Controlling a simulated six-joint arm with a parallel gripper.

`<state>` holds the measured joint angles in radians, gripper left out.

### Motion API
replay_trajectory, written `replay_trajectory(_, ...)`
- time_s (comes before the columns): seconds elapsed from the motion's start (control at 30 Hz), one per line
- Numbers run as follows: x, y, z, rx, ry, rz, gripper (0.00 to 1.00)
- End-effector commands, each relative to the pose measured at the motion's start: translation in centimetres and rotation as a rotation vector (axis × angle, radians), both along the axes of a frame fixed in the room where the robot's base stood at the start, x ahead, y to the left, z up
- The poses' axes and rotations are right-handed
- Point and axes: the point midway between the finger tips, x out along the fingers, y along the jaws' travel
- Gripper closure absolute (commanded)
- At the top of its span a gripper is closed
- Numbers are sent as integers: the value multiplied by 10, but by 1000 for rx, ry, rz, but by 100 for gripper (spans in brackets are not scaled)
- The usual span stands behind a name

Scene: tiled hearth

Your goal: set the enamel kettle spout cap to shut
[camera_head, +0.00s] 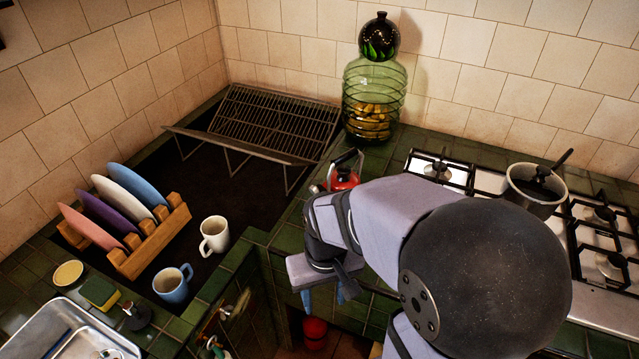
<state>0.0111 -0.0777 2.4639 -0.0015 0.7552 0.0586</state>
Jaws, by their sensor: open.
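The red enamel kettle (345,179) stands on the green tiled counter, left of the stove, with its dark handle raised. My arm covers most of its lower body. Its spout cap is too small and too hidden to make out, so I cannot tell whether it is open or shut. My gripper (326,294) is in front of and below the kettle in the picture, by the counter's front edge. Its blue fingertips are apart and point downward. I see nothing between them, and it is apart from the kettle.
A green glass jar (375,95) stands behind the kettle. A wire rack (270,122) lies to its left. A saucepan (535,188) sits on the gas stove (480,183) at right. Two mugs (214,235) and a plate rack (150,240) are at left. A red bucket (315,331) is below.

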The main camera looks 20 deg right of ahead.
Motion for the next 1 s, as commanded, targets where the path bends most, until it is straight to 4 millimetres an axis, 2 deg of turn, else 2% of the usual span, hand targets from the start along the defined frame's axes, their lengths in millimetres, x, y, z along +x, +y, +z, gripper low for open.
replay_trajectory(0.17, 56, -9, 28, 0, 0, -157, 55)
replay_trajectory(0.3, 110, -20, 49, 0, 2, -322, 55)
replay_trajectory(0.6, 210, -53, 80, 0, 3, -683, 55)
replay_trajectory(0.8, 259, -78, 91, 0, 3, -908, 55)
replay_trajectory(1.0, 287, -95, 95, 1, 2, -1066, 55)
